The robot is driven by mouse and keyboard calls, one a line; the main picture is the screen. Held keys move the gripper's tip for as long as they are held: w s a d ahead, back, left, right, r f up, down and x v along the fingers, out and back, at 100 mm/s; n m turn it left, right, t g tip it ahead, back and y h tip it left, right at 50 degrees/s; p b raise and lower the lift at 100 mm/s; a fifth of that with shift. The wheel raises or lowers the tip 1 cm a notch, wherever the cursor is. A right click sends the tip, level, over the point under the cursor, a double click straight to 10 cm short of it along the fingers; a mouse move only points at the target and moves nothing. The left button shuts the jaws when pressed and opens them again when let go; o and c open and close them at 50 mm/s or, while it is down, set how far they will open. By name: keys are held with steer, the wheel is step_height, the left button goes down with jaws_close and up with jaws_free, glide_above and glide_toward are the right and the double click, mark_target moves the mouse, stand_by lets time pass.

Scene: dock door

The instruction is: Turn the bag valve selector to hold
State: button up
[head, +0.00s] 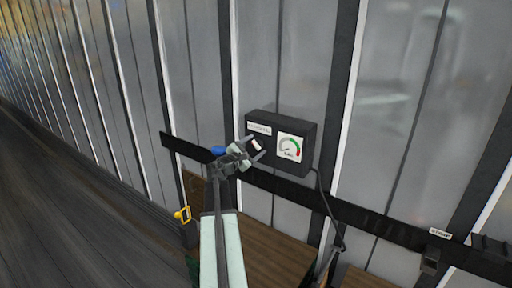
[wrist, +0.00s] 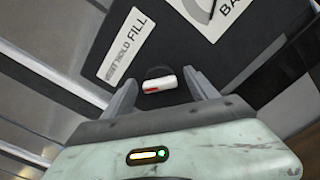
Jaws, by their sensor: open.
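The bag valve selector (wrist: 158,80) is a dark round knob with a white bar across it, on the face of a black box (wrist: 225,65). The bar lies nearly level in the wrist view, with a red mark toward its left end. A white label (wrist: 135,40) above it reads HOLD and FILL, plus a smaller word that is hard to read. My gripper (head: 254,149) is open at the box's front, with one finger on each side of the selector. A gap shows beside the bar on both sides. I cannot tell which word the red mark points to.
A gauge (head: 290,147) with a green and red arc sits right of the selector on the box. A cable (head: 325,205) hangs from the box. A dark rail (head: 350,208) crosses the ribbed wall below. A yellow handle (head: 182,214) is at lower left.

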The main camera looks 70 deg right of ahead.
steer(key=c, duration=1.4)
steer(key=shift+o, duration=0.2)
steer(key=shift+s+d, duration=0.1)
steer(key=shift+s, duration=0.05)
steer(key=shift+f, duration=0.1)
steer(key=shift+m, duration=0.3)
steer(key=m, duration=0.2)
steer(key=shift+a+f+m, duration=0.1)
steer(key=shift+a+m, duration=0.1)
steer(key=shift+m, duration=0.2)
steer(key=m, duration=0.6)
steer(key=shift+m, duration=0.3)
